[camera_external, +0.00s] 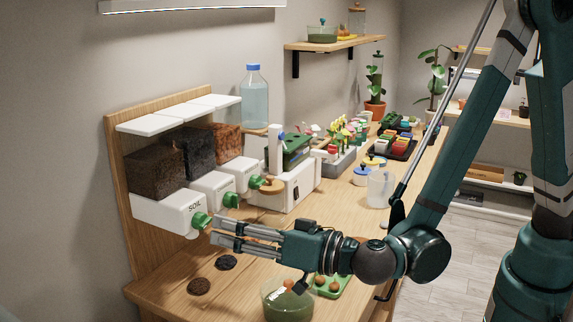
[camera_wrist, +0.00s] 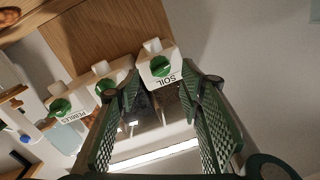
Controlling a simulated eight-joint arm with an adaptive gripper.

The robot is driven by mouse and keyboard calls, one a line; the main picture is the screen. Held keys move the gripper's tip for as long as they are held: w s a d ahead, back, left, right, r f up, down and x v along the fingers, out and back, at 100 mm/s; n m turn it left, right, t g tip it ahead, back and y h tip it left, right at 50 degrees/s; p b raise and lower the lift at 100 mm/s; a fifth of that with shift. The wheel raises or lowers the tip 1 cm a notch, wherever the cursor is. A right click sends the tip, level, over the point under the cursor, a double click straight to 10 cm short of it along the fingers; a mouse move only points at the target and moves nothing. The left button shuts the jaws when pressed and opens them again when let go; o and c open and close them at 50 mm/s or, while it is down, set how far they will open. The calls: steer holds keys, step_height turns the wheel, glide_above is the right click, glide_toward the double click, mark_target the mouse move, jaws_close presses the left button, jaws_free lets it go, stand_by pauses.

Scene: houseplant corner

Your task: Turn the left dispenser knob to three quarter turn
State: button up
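The left dispenser (camera_external: 162,214), labelled SOIL, is a white box under a dark brown block of soil, with a green knob (camera_external: 201,220) on its front. In the wrist view the SOIL dispenser (camera_wrist: 152,50) is the rightmost one, and its green knob (camera_wrist: 160,67) lies just beyond and between my fingertips. My gripper (camera_external: 215,232) is open, its two fingers apart and pointing left at this knob from the right. It also shows open and empty in the wrist view (camera_wrist: 161,82). I cannot tell whether a fingertip touches the knob.
Two more dispensers with green knobs (camera_external: 231,200) (camera_external: 254,182) stand beside it. A white machine (camera_external: 293,186) stands farther right. A green-filled glass bowl (camera_external: 289,303) and a green tray (camera_external: 330,290) are near my wrist.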

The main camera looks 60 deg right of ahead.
mark_target(209, 224)
steer(key=shift+w+a+b, duration=0.15)
steer(key=shift+w+b, duration=0.05)
steer(key=shift+w, duration=1.1)
steer(key=shift+w+a+b, duration=0.1)
steer(key=shift+w+b, duration=0.1)
steer(key=shift+w, duration=1.1)
steer(key=c, duration=0.9)
